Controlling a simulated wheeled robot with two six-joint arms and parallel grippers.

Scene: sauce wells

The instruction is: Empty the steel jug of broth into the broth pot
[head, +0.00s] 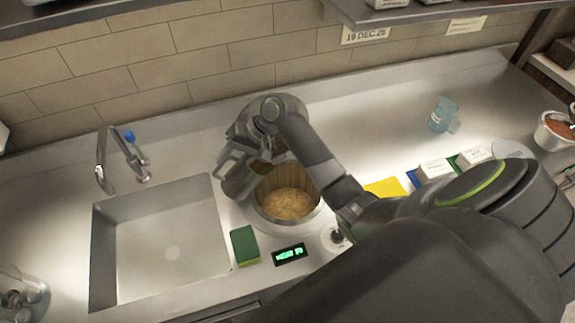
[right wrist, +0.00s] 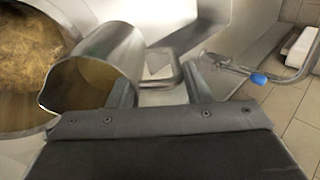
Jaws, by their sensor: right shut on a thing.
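The steel jug (head: 238,178) is tilted at the left rim of the broth pot (head: 290,174), its mouth towards the pot. In the right wrist view the jug (right wrist: 122,50) lies well over, its mouth by the pot's rim; its inside looks brown, and I cannot tell how much broth is left. No falling stream shows clearly. The round pot is sunk in the counter and holds golden-brown broth (right wrist: 28,50). My right gripper (right wrist: 160,88) is shut on the jug's handle; in the head view my arm partly hides it. My left gripper is not in view.
A sink (head: 160,245) with a tap (head: 122,158) lies left of the pot. A green sponge (head: 244,246) and a lit display (head: 290,254) are in front. A blue cup (head: 441,114) and white containers (head: 435,170) stand to the right. The back counter is clear.

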